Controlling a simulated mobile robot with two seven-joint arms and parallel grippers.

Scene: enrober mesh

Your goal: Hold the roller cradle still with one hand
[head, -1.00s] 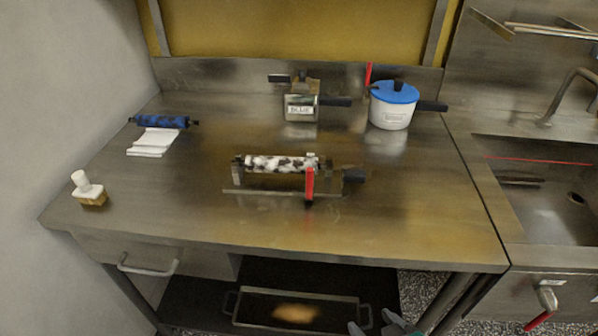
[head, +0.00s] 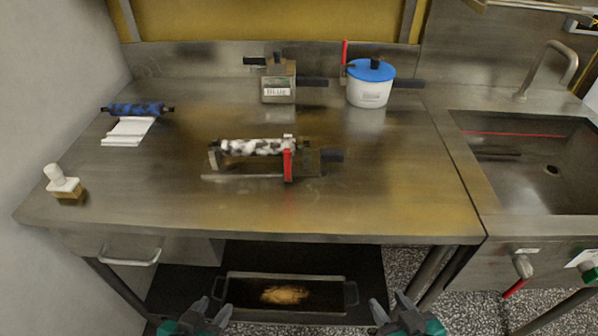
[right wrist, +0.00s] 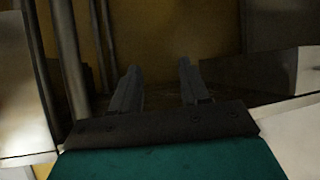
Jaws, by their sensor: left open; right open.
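The roller cradle (head: 214,160) stands in the middle of the steel table in the head view. It carries a white roller with dark blotches (head: 250,147). My left gripper (head: 207,306) is open and empty at the bottom of the head view, in front of the table and well short of the cradle. My right gripper (head: 394,304) is open and empty at the bottom right. Its two fingers also show apart in the right wrist view (right wrist: 160,85); the cradle is not seen there.
A blue roller (head: 138,109) lies by white cloth (head: 129,131) at the back left. A brush-like tool (head: 62,183) is at the left edge. A metal box (head: 278,88) and a blue-lidded pot (head: 369,92) stand at the back. A sink (head: 520,185) is right; a tray (head: 232,297) lies below.

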